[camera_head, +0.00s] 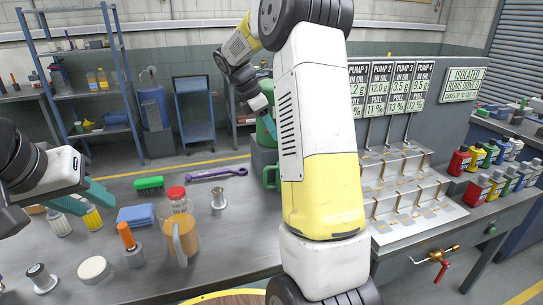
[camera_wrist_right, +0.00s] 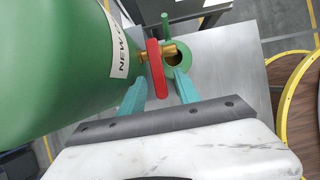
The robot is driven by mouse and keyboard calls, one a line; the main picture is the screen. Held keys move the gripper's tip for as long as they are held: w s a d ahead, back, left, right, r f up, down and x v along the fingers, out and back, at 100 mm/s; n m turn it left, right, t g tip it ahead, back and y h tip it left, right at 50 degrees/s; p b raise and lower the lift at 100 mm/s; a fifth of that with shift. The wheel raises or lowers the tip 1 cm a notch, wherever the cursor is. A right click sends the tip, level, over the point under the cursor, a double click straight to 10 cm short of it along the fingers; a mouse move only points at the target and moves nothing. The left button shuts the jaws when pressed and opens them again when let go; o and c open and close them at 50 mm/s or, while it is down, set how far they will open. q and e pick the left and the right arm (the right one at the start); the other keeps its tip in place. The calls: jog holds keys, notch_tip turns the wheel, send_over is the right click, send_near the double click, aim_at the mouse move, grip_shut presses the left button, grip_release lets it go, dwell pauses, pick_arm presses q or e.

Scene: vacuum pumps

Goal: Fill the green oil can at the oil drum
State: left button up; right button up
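The green oil drum (camera_wrist_right: 60,60), with a partly visible "NEW O" label, fills the left of the right wrist view. Its brass tap (camera_wrist_right: 168,50) has a red lever (camera_wrist_right: 156,68). The green oil can (camera_wrist_right: 183,57) stands below the tap, its dark round opening near the spout. My right gripper (camera_wrist_right: 160,90) is open, its teal fingers apart with the lever's lower end near the gap between the tips. In the head view my right arm hides most of the drum and can; the can's green handle (camera_head: 268,176) shows. My left gripper (camera_head: 100,208) is open and empty at the left.
Small bottles stand below my left gripper. A pump rack (camera_head: 410,195) and coloured bottles are at the right.

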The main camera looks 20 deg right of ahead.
jog(key=shift+a+r, duration=0.1)
jog(key=shift+r, duration=0.1)
jog(key=shift+v, duration=0.8)
jog(key=v, duration=0.6)
dwell(0.5)
